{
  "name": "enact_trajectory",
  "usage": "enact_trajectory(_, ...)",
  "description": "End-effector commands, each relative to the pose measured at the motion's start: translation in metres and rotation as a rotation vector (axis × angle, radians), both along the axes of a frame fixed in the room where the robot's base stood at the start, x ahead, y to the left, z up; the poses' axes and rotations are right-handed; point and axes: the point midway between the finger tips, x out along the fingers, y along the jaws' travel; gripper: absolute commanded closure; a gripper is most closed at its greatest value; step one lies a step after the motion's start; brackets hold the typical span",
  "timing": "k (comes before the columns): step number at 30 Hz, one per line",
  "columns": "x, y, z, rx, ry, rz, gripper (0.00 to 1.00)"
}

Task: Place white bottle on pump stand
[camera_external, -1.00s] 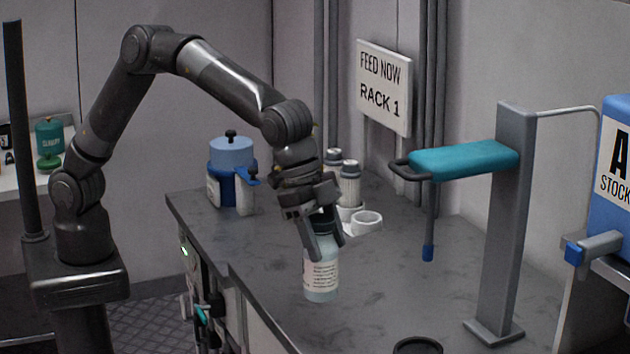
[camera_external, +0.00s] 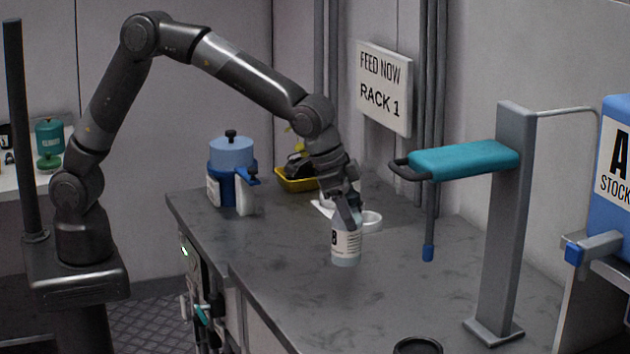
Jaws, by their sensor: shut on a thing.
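My gripper (camera_external: 346,212) is shut on a pale, whitish bottle (camera_external: 346,246) with a printed label, gripping it near its top. The bottle hangs nearly upright over the dark counter; I cannot tell its exact height above it. To the right stands a grey post on a foot with a teal arm (camera_external: 465,160) and a thin blue-tipped tube (camera_external: 428,250) hanging down, which looks like the pump stand. The bottle is left of this tube and apart from it.
A black ring (camera_external: 418,346) lies at the counter's front, cut by the frame. A blue pot-like device (camera_external: 231,160) stands at the back left. A yellow tray (camera_external: 296,183) and a white ring (camera_external: 372,221) are behind my gripper. The mid-counter is clear.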

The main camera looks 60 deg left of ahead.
Motion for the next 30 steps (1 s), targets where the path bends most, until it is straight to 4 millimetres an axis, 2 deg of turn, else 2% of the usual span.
enact_trajectory(1, 0.016, 0.029, -0.006, 0.003, 0.000, 0.059, 0.94)
enact_trajectory(6, 0.053, 0.115, -0.025, 0.003, -0.001, 0.242, 0.94)
enact_trajectory(13, 0.078, 0.223, -0.045, 0.000, -0.003, 0.459, 0.94)
enact_trajectory(21, 0.081, 0.350, -0.066, -0.010, -0.004, 0.717, 0.94)
enact_trajectory(24, 0.076, 0.388, -0.073, -0.016, -0.006, 0.799, 0.94)
enact_trajectory(27, 0.070, 0.416, -0.077, -0.021, -0.008, 0.860, 0.94)
enact_trajectory(30, 0.066, 0.432, -0.079, -0.023, -0.009, 0.895, 0.94)
